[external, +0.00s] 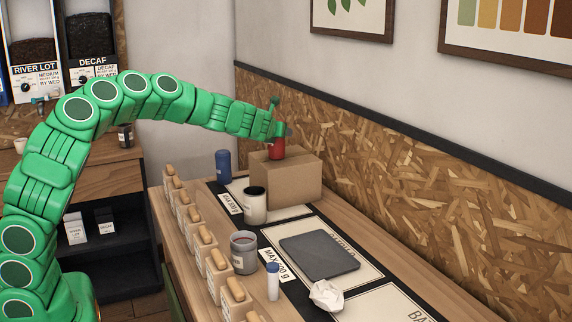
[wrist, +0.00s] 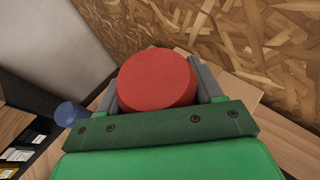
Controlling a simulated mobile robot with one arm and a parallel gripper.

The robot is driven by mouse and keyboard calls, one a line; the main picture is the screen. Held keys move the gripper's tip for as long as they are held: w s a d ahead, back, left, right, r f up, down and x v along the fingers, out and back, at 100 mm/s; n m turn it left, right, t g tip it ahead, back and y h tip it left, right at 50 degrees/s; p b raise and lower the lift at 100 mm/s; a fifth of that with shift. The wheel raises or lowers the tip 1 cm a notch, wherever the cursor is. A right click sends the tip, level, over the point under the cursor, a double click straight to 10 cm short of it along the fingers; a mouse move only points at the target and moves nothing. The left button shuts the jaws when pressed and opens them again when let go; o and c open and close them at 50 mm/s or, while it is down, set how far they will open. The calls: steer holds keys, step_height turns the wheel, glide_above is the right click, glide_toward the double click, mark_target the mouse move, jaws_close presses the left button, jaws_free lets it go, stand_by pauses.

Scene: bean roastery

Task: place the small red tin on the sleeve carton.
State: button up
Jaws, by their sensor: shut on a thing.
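The small red tin (external: 277,149) is at the top of the sleeve carton (external: 288,178), a plain brown cardboard box near the wall. My gripper (external: 278,136) is above the carton and shut on the tin. In the wrist view the tin's round red top (wrist: 157,83) sits between the two grey fingers of my gripper (wrist: 160,90). The tin looks upright, at or just above the carton's top; I cannot tell whether its base touches. A bit of the carton (wrist: 243,97) shows beyond the tin in the wrist view.
A blue canister (external: 223,166) stands left of the carton, and a cream cup (external: 255,205) in front. A grey jar (external: 244,252), a dark slab (external: 319,256) and crumpled paper (external: 326,295) lie nearer. Several wood-topped containers (external: 207,245) line the left edge. The wall is close behind.

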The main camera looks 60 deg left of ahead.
steer(key=shift+f, duration=0.1)
steer(key=o, duration=1.2)
steer(key=shift+o, duration=0.2)
steer(key=shift+s+d+r, duration=0.35)
steer(key=shift+s+d, duration=0.05)
steer(key=shift+s, duration=0.05)
steer(key=v, duration=1)
steer(key=shift+s+d, duration=0.25)
